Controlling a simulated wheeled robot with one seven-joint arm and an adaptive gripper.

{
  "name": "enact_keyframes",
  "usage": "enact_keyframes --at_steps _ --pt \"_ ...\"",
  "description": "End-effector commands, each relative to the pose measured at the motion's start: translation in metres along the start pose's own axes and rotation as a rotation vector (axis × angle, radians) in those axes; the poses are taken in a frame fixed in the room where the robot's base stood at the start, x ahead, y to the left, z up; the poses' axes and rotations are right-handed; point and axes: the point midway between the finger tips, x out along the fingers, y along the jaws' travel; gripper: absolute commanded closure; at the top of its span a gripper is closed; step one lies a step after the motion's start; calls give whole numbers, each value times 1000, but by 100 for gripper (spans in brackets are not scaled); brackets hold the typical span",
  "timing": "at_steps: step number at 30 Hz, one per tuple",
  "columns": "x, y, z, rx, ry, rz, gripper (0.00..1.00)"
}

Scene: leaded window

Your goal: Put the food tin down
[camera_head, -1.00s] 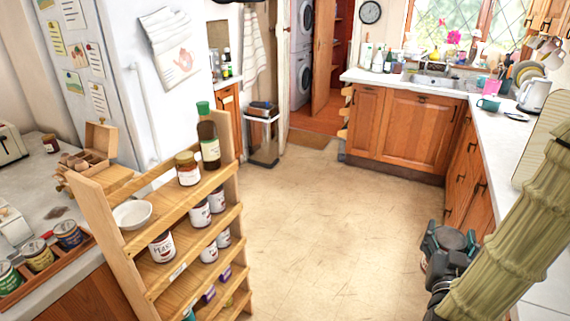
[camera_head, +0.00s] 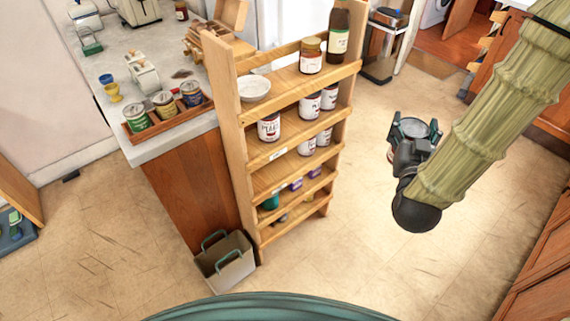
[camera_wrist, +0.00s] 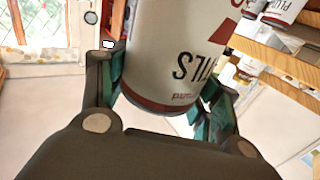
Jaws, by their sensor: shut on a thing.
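My gripper (camera_head: 415,130) is shut on a food tin, held in the air right of the wooden shelf rack. In the wrist view the tin (camera_wrist: 170,55) is white with a dark red band, its label print upside down and partly cut off. The gripper's green-padded fingers (camera_wrist: 165,105) sit on either side of it. The tin is apart from the rack.
The top tier holds a white bowl (camera_head: 254,88), a jar (camera_head: 311,57) and a dark bottle (camera_head: 338,35). A wooden tray (camera_head: 170,124) with several tins lies on the counter (camera_head: 105,75). A bin (camera_head: 226,262) stands by the rack. The floor (camera_head: 360,215) right of the rack is open.

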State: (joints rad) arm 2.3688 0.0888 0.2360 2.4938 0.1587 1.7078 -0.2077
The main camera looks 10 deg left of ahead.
Motion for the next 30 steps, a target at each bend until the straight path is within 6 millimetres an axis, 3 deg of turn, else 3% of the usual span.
enact_keyframes --at_steps 1,3,30 --pt "3 -8 20 1 2 -23 82" --pt "6 -19 33 1 2 -60 82" --pt "17 -156 179 1 4 -521 82"
